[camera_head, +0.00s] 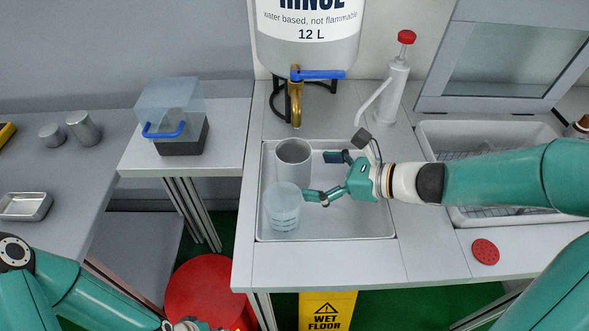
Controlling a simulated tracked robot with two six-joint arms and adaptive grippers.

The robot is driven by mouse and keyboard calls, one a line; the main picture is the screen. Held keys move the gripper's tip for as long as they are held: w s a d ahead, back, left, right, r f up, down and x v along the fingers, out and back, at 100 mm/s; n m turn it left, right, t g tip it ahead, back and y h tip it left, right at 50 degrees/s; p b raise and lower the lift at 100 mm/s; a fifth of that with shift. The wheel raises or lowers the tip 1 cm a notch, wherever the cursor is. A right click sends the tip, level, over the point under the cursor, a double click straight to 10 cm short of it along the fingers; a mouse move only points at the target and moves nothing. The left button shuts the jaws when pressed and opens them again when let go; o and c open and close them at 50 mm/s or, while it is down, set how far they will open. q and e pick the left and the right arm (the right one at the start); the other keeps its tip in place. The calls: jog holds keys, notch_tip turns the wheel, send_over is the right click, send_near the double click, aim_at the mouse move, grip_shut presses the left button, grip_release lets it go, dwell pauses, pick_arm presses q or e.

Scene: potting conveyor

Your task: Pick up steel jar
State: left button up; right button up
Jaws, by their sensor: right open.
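The steel jar (293,176) is a plain grey open-topped cylinder standing upright in a shallow tray (350,232) under the dispenser tap. A clear plastic jar (283,208) stands just in front of it and overlaps its lower part in the picture. My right gripper (317,176) is open and comes in from the right. One finger is behind and to the right of the steel jar, the other in front near the clear jar. No contact with the steel jar can be made out. My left gripper (204,326) is mostly cut off at the bottom edge, so its fingers are hidden.
A dispenser (308,52) with a brass tap (296,100) hangs over the tray. A white pump bottle (394,92) stands behind at right, a sink (455,135) further right. A clear-lidded box (170,108) and two metal cans (82,130) are at left.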

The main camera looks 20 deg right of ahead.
aim_at(294, 171)
jog(key=shift+w+a, duration=0.3)
jog(key=shift+a, duration=0.25)
jog(key=x, duration=0.4)
jog(key=shift+a+r, duration=0.15)
jog(key=shift+a, duration=0.1)
jog(key=c, duration=1.6)
jog(key=shift+o, duration=0.2)
jog(key=shift+r, duration=0.25)
